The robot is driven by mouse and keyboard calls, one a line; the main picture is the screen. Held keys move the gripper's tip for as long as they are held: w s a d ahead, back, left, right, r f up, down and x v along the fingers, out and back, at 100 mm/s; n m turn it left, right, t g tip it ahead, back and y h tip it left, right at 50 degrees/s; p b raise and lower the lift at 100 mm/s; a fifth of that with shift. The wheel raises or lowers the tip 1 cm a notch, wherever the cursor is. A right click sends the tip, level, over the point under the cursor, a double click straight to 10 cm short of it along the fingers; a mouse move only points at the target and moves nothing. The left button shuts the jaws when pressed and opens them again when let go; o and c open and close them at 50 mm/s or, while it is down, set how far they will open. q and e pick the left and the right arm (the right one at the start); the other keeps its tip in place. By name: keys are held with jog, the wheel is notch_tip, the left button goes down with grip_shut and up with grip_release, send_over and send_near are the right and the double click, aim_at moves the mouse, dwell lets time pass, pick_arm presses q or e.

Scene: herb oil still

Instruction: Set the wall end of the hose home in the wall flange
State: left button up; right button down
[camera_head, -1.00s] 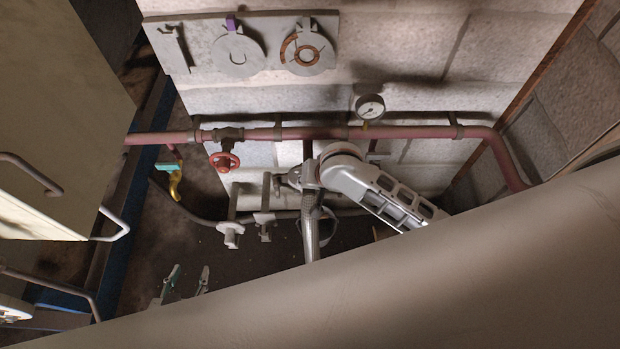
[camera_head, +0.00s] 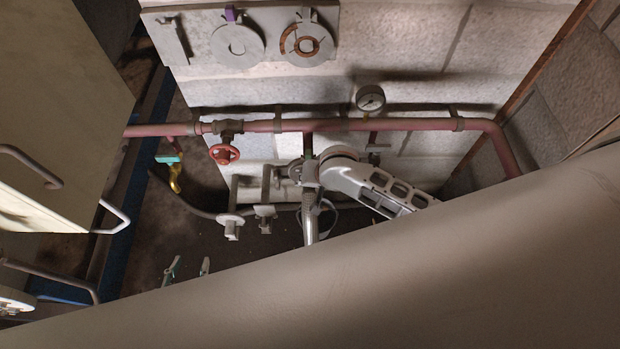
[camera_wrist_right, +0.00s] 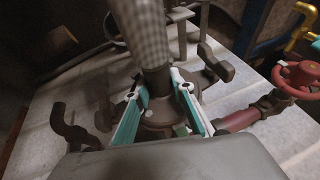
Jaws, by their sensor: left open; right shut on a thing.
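The braided hose (camera_head: 310,212) hangs in front of the wall in the head view; in the right wrist view the hose (camera_wrist_right: 139,28) comes down from the top to a dark end collar (camera_wrist_right: 154,82). My right gripper (camera_wrist_right: 155,100) is shut on this wall end, its teal-lined fingers on either side. The dark wall flange (camera_wrist_right: 163,128) lies right behind the fingertips, with the collar lined up over it. The fingers hide the joint, so I cannot tell how deep the end sits. My left gripper (camera_head: 188,265) is open and empty, low in the head view.
A red pipe (camera_head: 390,125) with a red handwheel (camera_head: 225,153) and a gauge (camera_head: 370,98) crosses the wall. A yellow tap (camera_head: 175,180) is at left. A plate with round fittings (camera_head: 190,65) hangs above. Grey cabinets (camera_head: 60,110) stand at far left.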

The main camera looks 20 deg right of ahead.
jog(key=shift+w, duration=0.15)
jog(key=c, duration=1.6)
grip_release()
jog(key=shift+c, duration=0.2)
jog(key=shift+s+f, duration=0.15)
jog(key=shift+s, duration=0.05)
jog(key=w+r+v, duration=0.1)
jog(key=w+v, duration=0.2)
jog(key=v, duration=1.5)
jog(key=shift+a+r, duration=0.35)
jog(key=shift+r, duration=0.15)
jog(key=shift+s, duration=0.1)
